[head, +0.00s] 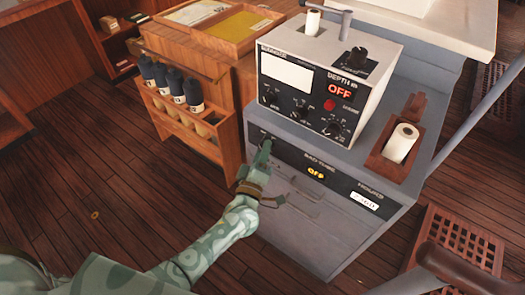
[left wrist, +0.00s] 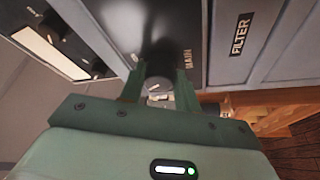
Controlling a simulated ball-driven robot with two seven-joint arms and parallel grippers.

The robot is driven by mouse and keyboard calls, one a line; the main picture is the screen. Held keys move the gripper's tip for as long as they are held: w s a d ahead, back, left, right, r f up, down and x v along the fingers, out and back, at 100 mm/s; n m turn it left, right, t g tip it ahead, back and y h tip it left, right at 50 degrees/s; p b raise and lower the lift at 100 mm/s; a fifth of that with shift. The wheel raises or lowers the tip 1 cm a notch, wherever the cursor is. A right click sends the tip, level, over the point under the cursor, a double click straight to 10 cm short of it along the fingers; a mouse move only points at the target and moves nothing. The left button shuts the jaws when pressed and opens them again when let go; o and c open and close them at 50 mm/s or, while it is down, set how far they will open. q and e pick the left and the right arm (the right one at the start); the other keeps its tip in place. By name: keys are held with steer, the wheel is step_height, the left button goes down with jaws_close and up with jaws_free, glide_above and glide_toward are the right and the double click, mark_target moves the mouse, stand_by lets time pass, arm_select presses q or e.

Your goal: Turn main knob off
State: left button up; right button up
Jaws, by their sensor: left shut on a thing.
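The main knob (left wrist: 157,84) is a dark round knob on a black panel, with the label MAIN beside it in the left wrist view. My left gripper (head: 263,152) is at the left end of the black strip panel (head: 292,160) on the front of the grey console. In the left wrist view its green fingers (left wrist: 158,88) stand on both sides of the knob, shut on it. In the head view the gripper hides the knob. The strip panel has a yellow OFF display (head: 316,173). My right gripper is not in view.
A depth unit (head: 325,80) with a red OFF display and several knobs sits on the console. A wooden rack (head: 190,120) with several dark bottles stands close left of my gripper. A wooden holder (head: 397,140) with a white roll is on the right. The floor at left is clear.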

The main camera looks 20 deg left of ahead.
arm_select(q)
steer(key=o, duration=1)
steer(key=shift+c, duration=0.2)
steer(key=s+f, duration=0.3)
steer(key=s, duration=1.3)
steer(key=shift+p, duration=0.45)
